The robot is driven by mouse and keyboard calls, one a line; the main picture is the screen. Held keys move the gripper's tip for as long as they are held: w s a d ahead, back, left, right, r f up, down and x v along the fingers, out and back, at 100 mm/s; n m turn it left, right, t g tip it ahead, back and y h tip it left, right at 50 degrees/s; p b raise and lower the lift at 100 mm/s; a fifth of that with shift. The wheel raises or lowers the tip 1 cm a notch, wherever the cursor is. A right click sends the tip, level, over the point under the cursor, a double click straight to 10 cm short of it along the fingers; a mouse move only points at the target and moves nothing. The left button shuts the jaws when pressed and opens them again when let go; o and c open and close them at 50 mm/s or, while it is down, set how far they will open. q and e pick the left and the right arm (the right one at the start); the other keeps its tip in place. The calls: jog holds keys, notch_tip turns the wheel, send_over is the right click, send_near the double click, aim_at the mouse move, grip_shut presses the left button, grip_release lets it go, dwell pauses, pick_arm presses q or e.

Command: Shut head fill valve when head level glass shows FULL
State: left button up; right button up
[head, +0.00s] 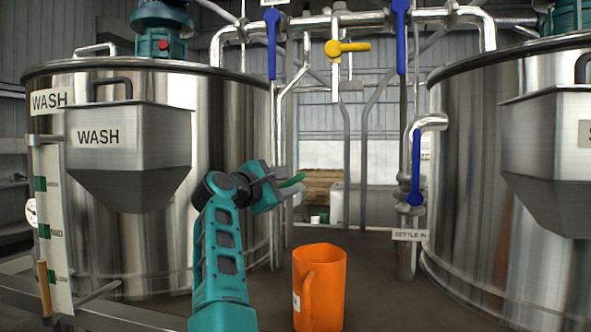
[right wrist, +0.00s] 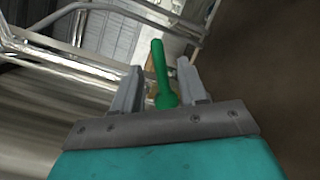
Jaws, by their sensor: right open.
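A green valve lever (head: 293,180) shows beside the pipes right of the left tank. In the right wrist view the same green lever (right wrist: 161,72) stands between the fingers, with gaps on both sides. My right gripper (head: 283,186) is open around the lever; its fingertips (right wrist: 159,66) are apart. A tall level glass (head: 55,230) with green marks stands at the left tank, with an orange-yellow part low on its left side. Its small labels are too blurred to read, and I cannot tell if it is the head level glass. My left gripper is not in view.
The left tank (head: 225,120) is marked WASH and carries a WASH hopper (head: 130,160). Another tank (head: 470,160) stands right. Blue levers (head: 272,45) and a yellow lever (head: 350,46) sit on overhead pipes. An orange jug (head: 328,290) stands in front, right of my arm.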

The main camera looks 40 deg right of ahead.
aim_at(291, 181)
jog(key=shift+x, duration=1.9)
grip_shut()
